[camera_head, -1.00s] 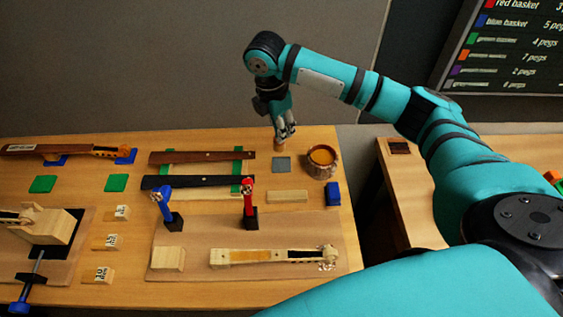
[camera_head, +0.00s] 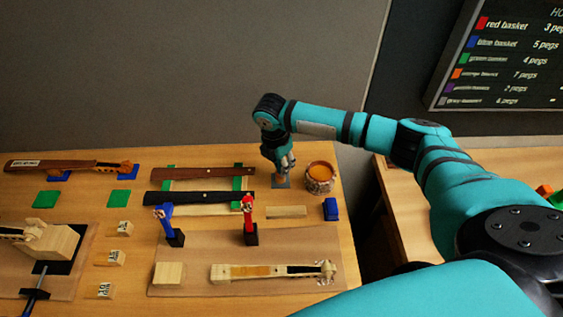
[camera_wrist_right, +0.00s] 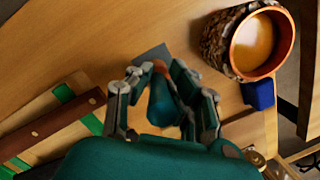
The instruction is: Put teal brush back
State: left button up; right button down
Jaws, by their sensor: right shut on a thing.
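My right gripper (camera_head: 284,166) is shut on the teal brush (camera_wrist_right: 163,100), which sits between its fingers in the right wrist view. The brush's orange-brown end (camera_wrist_right: 160,67) points away from the wrist, over a small grey square pad (camera_head: 281,182). The pad also shows in the right wrist view (camera_wrist_right: 150,54), partly hidden by the gripper. I cannot tell whether the brush touches it. A round pot with a bark-like side and amber contents (camera_head: 320,178) stands just right of the gripper; it also shows in the right wrist view (camera_wrist_right: 235,55). My left gripper is out of view.
A blue block (camera_head: 330,209) stands in front of the pot. Dark fingerboards (camera_head: 200,198) lie on green supports to the left. Blue and red clamp-like tools (camera_head: 250,220) stand nearer, by a violin neck (camera_head: 262,271). The bench's right edge is close to the pot.

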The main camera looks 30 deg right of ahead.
aim_at(277, 173)
jog(key=shift+f, duration=0.15)
jog(key=c, duration=1.2)
grip_release()
jog(key=shift+c, duration=0.2)
notch_tip(277, 173, up, 12)
jog(key=a+b, duration=0.1)
jog(key=b, duration=0.1)
jog(key=shift+s+a+b, duration=0.15)
jog(key=shift+a+b, duration=0.25)
